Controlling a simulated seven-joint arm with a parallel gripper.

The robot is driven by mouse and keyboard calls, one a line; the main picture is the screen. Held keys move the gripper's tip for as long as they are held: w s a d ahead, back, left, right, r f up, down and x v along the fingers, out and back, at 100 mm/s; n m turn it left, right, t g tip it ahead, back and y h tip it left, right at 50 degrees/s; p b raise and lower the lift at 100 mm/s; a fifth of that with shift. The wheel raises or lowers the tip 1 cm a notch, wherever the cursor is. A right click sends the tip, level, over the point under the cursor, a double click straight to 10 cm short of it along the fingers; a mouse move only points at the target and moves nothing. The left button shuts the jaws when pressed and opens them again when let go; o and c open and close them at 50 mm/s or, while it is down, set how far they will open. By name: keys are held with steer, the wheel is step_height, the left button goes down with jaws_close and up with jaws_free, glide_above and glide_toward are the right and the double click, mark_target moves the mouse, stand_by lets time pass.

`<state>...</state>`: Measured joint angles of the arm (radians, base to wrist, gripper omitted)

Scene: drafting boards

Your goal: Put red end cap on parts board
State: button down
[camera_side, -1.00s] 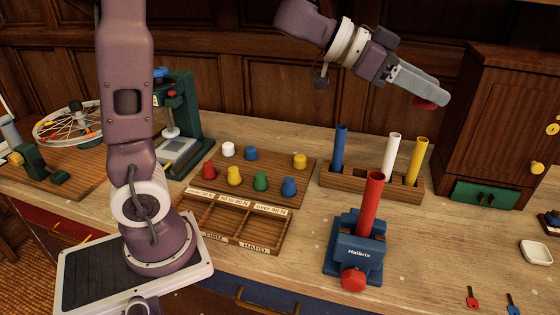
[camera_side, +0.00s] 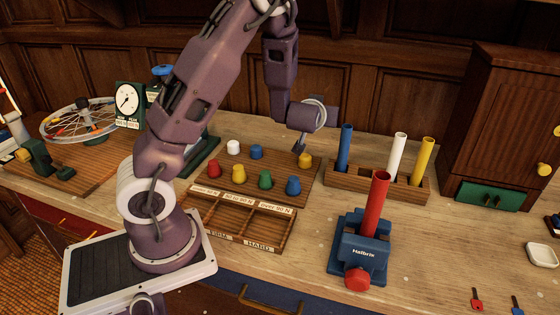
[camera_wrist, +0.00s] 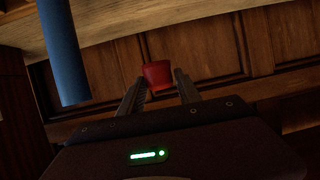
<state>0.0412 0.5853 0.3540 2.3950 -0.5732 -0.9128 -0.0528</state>
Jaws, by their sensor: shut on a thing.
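In the wrist view, my gripper (camera_wrist: 158,84) is shut on a red end cap (camera_wrist: 157,73), held between its fingertips. In the side view my wrist is over the back right of the wooden parts board (camera_side: 275,164); the fingers and the held cap are hidden there. Several coloured caps stand on the board: another red one (camera_side: 214,169) at front left, a white one (camera_side: 233,147), blue, green and yellow ones, with a yellow one (camera_side: 305,160) just below my wrist.
A red tube (camera_side: 376,205) stands upright in a blue vise (camera_side: 360,245). A wooden rack (camera_side: 385,188) holds blue, white and yellow tubes close right of my wrist; the blue tube (camera_wrist: 63,50) is near in the wrist view. A divided tray (camera_side: 240,222) lies before the board.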

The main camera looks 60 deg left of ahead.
mark_target(280, 161)
steer(key=s+a+f+n+g+y, duration=0.35)
steer(key=s+a+f, duration=0.2)
steer(key=s, duration=0.35)
steer(key=shift+n+g+h, duration=0.25)
steer(key=shift+h, duration=0.2)
steer(key=f, duration=0.8)
steer(key=shift+w+a+f, duration=0.15)
steer(key=shift+w+a, duration=0.05)
steer(key=shift+w, duration=0.05)
steer(key=shift+f, duration=0.15)
steer(key=c, duration=0.8)
jaws_free()
steer(key=shift+c, duration=0.2)
